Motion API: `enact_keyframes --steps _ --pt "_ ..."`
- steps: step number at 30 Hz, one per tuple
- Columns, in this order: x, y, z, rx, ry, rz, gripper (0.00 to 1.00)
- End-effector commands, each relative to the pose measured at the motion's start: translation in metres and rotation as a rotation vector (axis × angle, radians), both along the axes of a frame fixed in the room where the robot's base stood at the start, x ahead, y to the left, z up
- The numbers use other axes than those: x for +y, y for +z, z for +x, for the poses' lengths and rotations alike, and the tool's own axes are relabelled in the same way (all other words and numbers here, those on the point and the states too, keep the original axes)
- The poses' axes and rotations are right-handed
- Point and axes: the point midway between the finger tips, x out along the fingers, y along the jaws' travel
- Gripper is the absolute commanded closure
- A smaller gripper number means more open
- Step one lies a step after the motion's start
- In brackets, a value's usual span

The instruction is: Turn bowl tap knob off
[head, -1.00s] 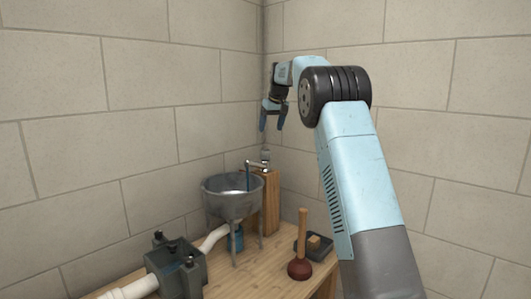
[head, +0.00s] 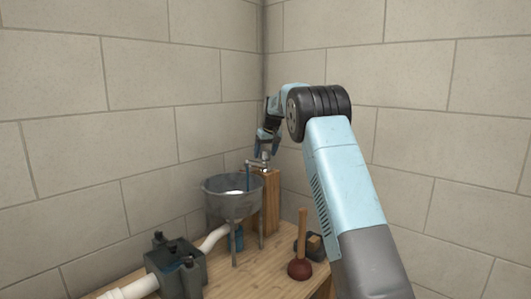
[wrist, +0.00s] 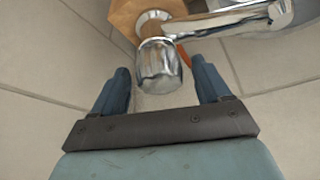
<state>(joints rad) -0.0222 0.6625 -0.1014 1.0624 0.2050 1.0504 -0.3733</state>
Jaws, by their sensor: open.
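The bowl tap's chrome knob (wrist: 158,66) is in the wrist view, between the two blue fingers of my gripper (wrist: 159,72). I see a gap on each side of the knob; contact is not visible. The chrome spout (wrist: 235,17) runs to the right from the tap body. In the head view, my open gripper (head: 267,144) points down just above the tap (head: 258,163), and the knob is largely hidden there.
The tap stands on a wooden post (head: 271,200) in the wall corner. On the wooden bench (head: 250,272) are a plunger (head: 300,267), a dark tray (head: 311,246), and a dark grey box (head: 176,267) with white pipe. Brick walls close in behind the tap.

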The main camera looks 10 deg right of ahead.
Motion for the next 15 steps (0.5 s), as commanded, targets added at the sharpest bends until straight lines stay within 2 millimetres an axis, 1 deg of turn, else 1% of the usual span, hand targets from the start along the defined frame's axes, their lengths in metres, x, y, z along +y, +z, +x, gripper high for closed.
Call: enact_keyframes --steps 7,15 --pt "0.0001 -0.0002 0.0002 0.000 0.000 0.000 0.24" --pt "0.0000 -0.0001 0.0001 0.000 0.000 0.000 0.50"
